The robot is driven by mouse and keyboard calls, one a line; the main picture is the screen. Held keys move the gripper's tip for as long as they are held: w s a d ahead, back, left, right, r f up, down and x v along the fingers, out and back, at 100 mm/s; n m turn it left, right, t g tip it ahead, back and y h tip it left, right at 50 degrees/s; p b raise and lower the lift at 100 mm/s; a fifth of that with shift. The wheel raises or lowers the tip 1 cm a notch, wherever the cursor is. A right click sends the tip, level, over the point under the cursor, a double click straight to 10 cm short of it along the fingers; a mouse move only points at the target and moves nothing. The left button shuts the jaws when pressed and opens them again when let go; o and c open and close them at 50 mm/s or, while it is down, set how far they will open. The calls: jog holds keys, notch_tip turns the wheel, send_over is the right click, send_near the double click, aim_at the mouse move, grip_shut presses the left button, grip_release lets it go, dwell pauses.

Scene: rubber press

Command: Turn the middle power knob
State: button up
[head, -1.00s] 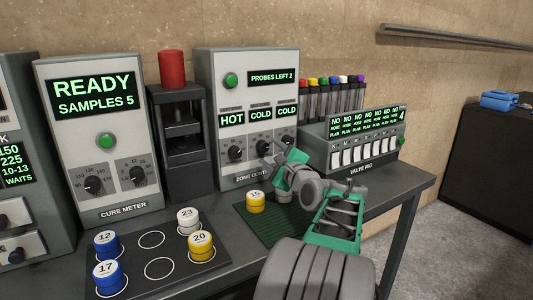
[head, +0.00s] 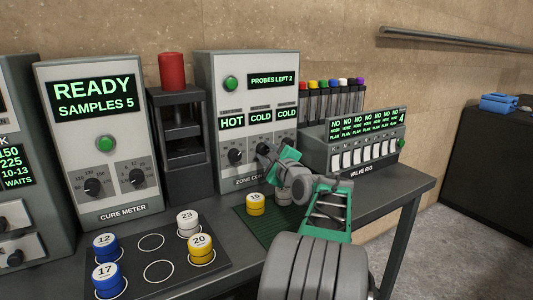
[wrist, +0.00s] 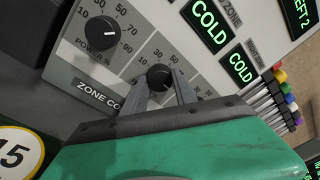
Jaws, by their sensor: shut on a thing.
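The zone control box (head: 205,90) stands at the back, with HOT, COLD, COLD displays above a row of dark power knobs. The middle power knob (wrist: 160,77) sits between my two finger tips in the wrist view. My gripper (wrist: 160,90) is shut on it, one finger on each side. In the head view my gripper (head: 265,156) reaches the panel and partly covers this knob. The left power knob (wrist: 101,31) is free beside it and also shows in the head view (head: 235,156). The right knob is hidden behind my gripper.
A yellow sample 15 (head: 255,204) and a pale sample stand on the green mat (head: 250,225) below my arm. The valve rig (head: 350,150) is close on the right. The cure meter (head: 100,140) and dark press (head: 180,140) stand left.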

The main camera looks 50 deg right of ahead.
grip_shut()
